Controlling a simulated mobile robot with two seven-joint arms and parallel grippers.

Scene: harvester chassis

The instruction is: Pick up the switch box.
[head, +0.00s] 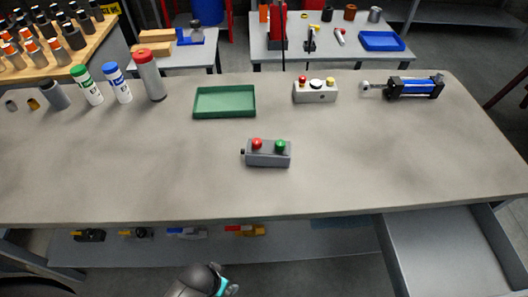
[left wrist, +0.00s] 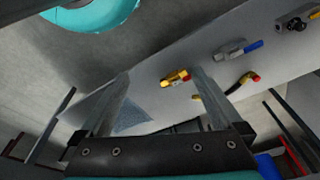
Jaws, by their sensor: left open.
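A grey switch box (head: 268,154) with a red and a green button on top sits near the middle of the workbench (head: 340,160) in the head view. In the head view only a dark and teal part of my arm shows at the bottom edge. My right gripper is not in view.
A green tray (head: 224,102) and a blue cylinder (head: 415,87) stand at the back of the bench, with several bottles at the left. A drawer (head: 445,250) is open at front right. The lower shelf holds several valves, including a yellow one (left wrist: 176,77). Bench around the switch box is clear.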

